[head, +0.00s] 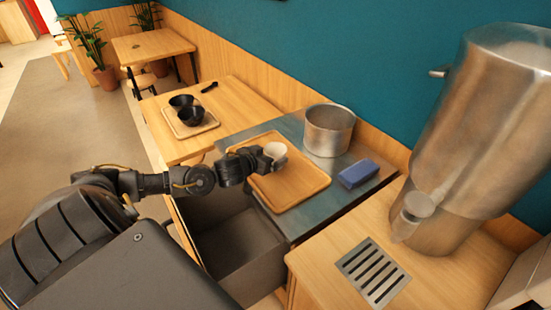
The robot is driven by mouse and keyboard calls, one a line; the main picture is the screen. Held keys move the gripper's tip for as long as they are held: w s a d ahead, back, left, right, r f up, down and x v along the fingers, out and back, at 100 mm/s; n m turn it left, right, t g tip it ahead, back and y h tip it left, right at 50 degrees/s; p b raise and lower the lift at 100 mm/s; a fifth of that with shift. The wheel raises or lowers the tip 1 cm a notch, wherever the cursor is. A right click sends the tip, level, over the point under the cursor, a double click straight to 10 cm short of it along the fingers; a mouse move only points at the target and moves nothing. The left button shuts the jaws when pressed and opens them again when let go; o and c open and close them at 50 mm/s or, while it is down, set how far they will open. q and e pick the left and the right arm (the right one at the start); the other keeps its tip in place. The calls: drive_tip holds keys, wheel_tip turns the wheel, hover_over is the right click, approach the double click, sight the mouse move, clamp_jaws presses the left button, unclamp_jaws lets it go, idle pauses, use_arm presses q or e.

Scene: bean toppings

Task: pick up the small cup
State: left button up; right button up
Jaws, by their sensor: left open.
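A small white cup (276,151) stands on the wooden tray (297,189), near its back edge. My left gripper (268,158) comes in from the left over the tray and is right at the cup's left side. Its jaws are open, and part of the cup's lower left is hidden behind them. Whether a finger touches the cup is too small to tell. My right gripper is not in view.
A metal pot (329,131) stands behind the tray, with a blue sponge-like block (358,174) to its right. A large metal dispenser (478,140) and a drain grate (372,272) are at the right. Dark bowls (190,115) sit on another tray further left.

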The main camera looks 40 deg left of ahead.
sight(280, 148)
use_arm(q)
drive_tip(key=p+x, duration=0.1)
drive_tip(key=x, duration=0.4)
drive_tip(key=shift+r, duration=0.1)
drive_tip(key=shift+c, duration=0.3)
drive_tip(key=c, duration=1)
wheel_tip(280, 148, up, 10)
